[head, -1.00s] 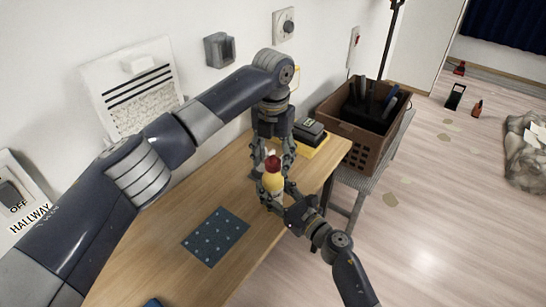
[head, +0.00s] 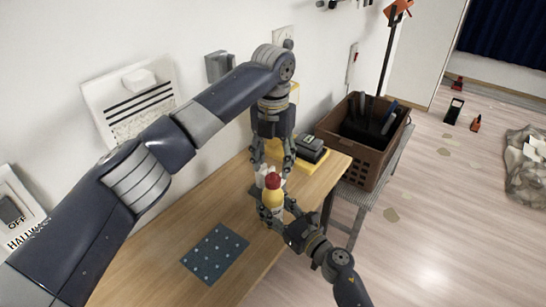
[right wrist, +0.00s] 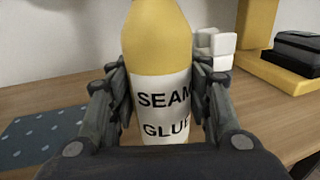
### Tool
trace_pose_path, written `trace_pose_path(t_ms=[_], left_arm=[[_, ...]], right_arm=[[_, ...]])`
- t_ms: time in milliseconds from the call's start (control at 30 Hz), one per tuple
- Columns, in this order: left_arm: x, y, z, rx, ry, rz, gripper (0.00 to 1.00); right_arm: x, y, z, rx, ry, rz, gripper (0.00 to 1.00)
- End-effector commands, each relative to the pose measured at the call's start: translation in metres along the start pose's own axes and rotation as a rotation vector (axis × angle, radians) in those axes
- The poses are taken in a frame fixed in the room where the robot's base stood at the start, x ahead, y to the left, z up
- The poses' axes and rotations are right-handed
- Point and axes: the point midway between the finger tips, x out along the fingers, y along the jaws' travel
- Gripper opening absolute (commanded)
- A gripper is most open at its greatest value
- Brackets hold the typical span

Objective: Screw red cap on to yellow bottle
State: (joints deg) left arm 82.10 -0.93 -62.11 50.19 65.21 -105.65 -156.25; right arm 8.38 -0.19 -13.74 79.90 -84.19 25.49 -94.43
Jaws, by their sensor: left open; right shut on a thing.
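The yellow bottle (head: 272,198) stands upright over the wooden table. In the right wrist view the yellow bottle (right wrist: 158,40) has a white label reading "SEAM GLUE", and its top is cut off. The red cap (head: 272,182) sits at the top of the bottle; how tightly it is seated cannot be told. My right gripper (head: 275,216) is shut on the bottle's labelled body, with fingers on both sides. My left gripper (head: 273,170) points down just above and behind the cap. It is open, with its fingers spread apart and nothing between them visibly held.
A blue dotted mat (head: 215,252) lies on the table (head: 165,247). White blocks (right wrist: 215,48) stand behind the bottle. A black-and-yellow device (head: 312,150) sits at the back right. A brown crate (head: 365,150) stands beyond the table. The table's front is clear.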

Motion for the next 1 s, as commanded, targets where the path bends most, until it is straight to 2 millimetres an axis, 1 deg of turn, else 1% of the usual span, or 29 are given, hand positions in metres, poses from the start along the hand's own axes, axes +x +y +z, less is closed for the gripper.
trace_pose_path(t_ms=[167, 1000], left_arm=[[-0.002, 0.0, 0.0, -0.213, 0.0, 0.0, 0.5], [-0.012, 0.001, 0.0, -1.699, 0.0, 0.0, 0.5]], right_arm=[[0.0, 0.0, 0.0, 0.0, 0.001, 0.0, 0.0], [0.0, 0.0, 0.0, 0.0, 0.0, 0.0, 0.0]])
